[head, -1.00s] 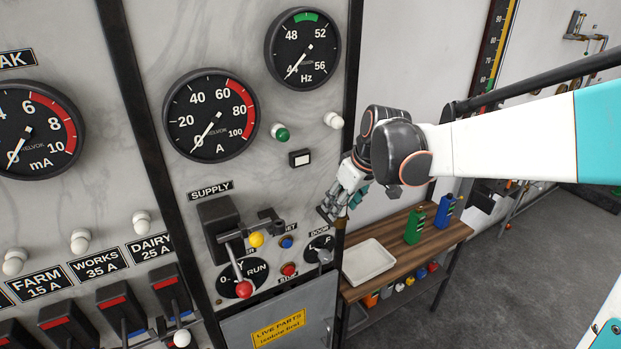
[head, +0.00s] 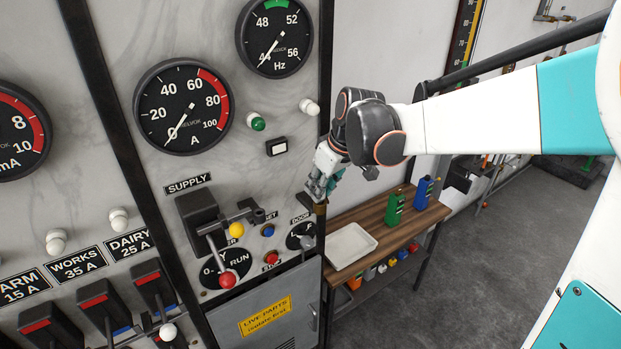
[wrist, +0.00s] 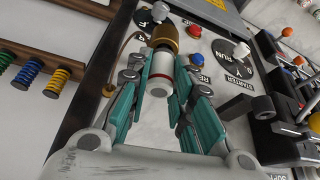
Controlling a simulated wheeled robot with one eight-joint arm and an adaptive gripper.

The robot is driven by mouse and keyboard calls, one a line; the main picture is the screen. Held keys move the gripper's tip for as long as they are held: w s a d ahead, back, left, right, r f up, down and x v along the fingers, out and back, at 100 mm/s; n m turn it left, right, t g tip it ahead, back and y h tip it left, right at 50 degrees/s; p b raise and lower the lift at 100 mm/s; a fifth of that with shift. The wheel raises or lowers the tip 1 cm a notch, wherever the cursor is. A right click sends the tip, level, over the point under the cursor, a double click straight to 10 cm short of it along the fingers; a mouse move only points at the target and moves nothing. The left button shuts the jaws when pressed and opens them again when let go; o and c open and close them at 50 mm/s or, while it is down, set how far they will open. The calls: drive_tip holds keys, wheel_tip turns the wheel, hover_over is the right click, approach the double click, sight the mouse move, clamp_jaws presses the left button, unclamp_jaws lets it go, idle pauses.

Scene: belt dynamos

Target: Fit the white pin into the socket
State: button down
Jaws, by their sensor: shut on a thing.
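My gripper (head: 319,190) hangs at the right edge of the switch panel, beside the DOOR switch. I cannot tell whether this is the pin's own tip or the socket. A thin brown cord (wrist: 119,60) runs beside it. No separate socket opening can be made out.
The DOOR switch (head: 306,241) and several buttons and levers stand out from the panel close by. Grey floor lies free at right.

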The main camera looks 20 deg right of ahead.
drive_tip(key=shift+r+p, duration=0.95)
drive_tip(key=shift+r, duration=0.85)
